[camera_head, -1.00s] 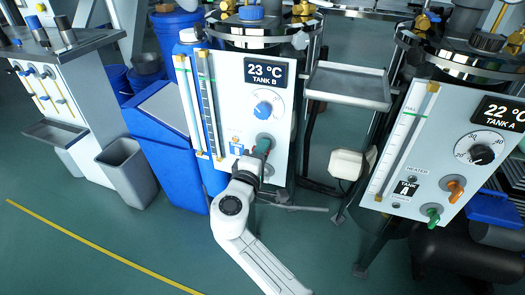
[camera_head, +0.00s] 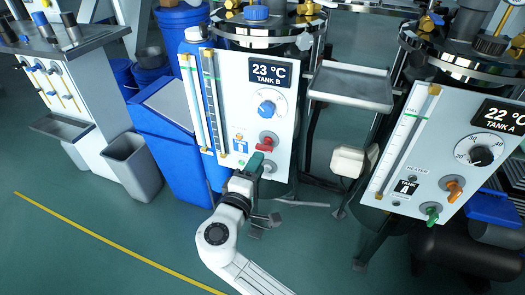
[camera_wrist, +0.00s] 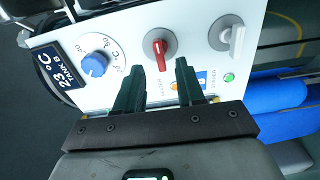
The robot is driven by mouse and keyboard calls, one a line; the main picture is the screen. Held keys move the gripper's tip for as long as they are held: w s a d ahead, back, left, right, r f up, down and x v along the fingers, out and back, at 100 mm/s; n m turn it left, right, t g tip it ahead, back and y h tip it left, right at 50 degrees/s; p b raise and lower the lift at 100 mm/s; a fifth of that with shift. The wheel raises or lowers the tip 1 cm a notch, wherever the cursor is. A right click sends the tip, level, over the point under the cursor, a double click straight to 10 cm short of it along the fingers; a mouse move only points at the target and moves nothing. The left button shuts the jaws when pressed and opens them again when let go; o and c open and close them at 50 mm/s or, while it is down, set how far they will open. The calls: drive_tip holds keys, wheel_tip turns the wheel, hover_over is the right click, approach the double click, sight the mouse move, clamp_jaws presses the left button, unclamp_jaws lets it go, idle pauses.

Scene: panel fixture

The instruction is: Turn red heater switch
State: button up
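The red switch (camera_head: 265,143) is a knob with a red lever on a round grey base, on the white Tank B panel (camera_head: 230,100). In the head view its lever lies roughly sideways across the panel. In the wrist view the red switch (camera_wrist: 158,48) is unobstructed, just beyond the fingertips and roughly between them. My gripper (camera_head: 256,163) is just below the red switch in the head view, in front of the panel's lower part. In the wrist view my gripper (camera_wrist: 158,80) has its two dark green fingers apart, with nothing between them.
A white switch (camera_wrist: 237,40) and a blue dial (camera_wrist: 95,62) flank the red one. A small green light (camera_wrist: 228,77) is beside the white switch. The Tank A panel (camera_head: 440,150) with orange and green switches stands right. A metal tray (camera_head: 350,82) sits between the tanks.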

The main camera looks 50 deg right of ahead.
drive_tip(key=v, duration=0.3)
drive_tip(key=shift+s+a+p, duration=0.15)
drive_tip(key=shift+a+p, duration=0.15)
idle(0.3)
drive_tip(key=s+d+f+m+g+y, duration=0.2)
drive_tip(key=s+f+m+g+y, duration=0.25)
drive_tip(key=s+f+y, duration=0.9)
drive_tip(key=s+a+f+y, duration=0.2)
drive_tip(key=s+a+y, duration=0.1)
drive_tip(key=s+a, duration=0.5)
wheel_tip(320, 180, up, 31)
drive_tip(key=p, duration=3.2)
drive_tip(key=shift+s+d+g, duration=0.3)
drive_tip(key=shift+s+g, duration=0.05)
drive_tip(key=shift+s, duration=0.05)
